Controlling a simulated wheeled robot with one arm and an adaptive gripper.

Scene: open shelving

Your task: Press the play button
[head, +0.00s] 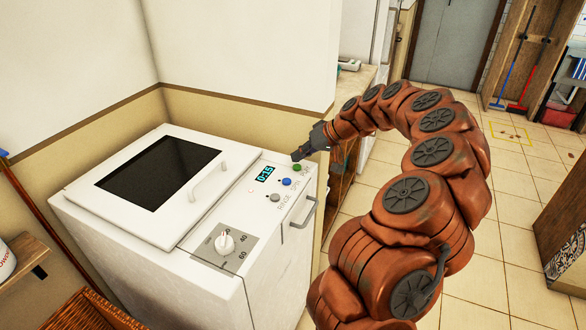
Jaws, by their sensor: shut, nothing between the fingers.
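A white washing machine (130,235) stands against the left wall, with its lid down. Its top panel holds a blue-lit display (265,174) reading 0:15, a green button (297,168), a blue button (287,182), a grey button (275,198) and a white dial (225,242). The labels beside the buttons are too small to read with certainty, so I cannot tell which is play. My gripper (297,156) is shut and empty. Its tip is at the green button's far edge in the picture; I cannot tell whether it touches.
A handle (302,212) sticks out at the machine's right front edge. A wooden counter (350,95) stands behind my gripper. A wicker basket (75,305) is at the lower left. Tiled floor (500,220) lies open to the right, before a wooden cabinet (565,245).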

